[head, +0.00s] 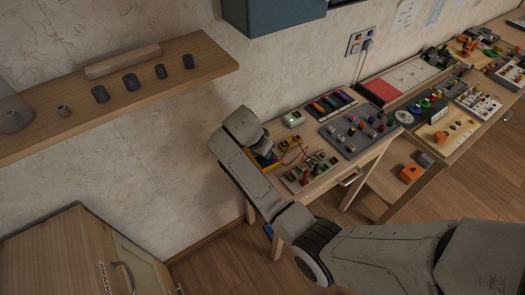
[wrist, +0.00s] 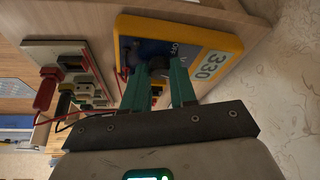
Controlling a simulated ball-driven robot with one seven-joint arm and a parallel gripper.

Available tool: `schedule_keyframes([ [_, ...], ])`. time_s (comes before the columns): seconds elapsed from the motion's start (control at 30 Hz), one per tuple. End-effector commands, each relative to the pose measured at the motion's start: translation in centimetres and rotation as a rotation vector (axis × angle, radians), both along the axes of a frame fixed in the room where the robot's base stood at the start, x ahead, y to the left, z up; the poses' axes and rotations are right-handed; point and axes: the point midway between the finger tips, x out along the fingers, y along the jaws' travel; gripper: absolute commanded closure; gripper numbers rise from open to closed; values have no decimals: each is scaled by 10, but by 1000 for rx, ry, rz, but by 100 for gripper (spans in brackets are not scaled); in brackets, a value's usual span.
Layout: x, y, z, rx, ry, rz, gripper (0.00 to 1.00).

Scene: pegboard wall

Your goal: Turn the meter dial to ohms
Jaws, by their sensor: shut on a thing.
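The meter (wrist: 225,42) has a yellow case, a blue face and a display that appears to read 330 in the wrist view. Its dark dial (wrist: 158,66) sits on the face, close to an "OFF" mark. My gripper (wrist: 158,74) has its two teal fingers on either side of the dial and is shut on it. The fingers and the tilted view hide the dial's pointer and most of its markings.
A board with switches and lead clips (head: 312,171) lies beside the meter, with red and dark leads between them. The wall rises close by, and a shelf (head: 120,90) juts out at left.

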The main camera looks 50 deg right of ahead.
Motion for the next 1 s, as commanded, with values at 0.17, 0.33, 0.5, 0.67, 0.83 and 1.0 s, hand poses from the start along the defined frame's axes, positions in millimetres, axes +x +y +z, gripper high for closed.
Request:
schedule_keyframes([
  [0.17,0,0,0,0,0,-3,100],
  [0.33,0,0,0,0,0,-2,100],
  [0.5,0,0,0,0,0,-2,60],
  [0.67,0,0,0,0,1,-1,47],
  [0.83,0,0,0,0,1,-1,47],
  [1.0,1,3,8,-1,-1,-1,47],
])
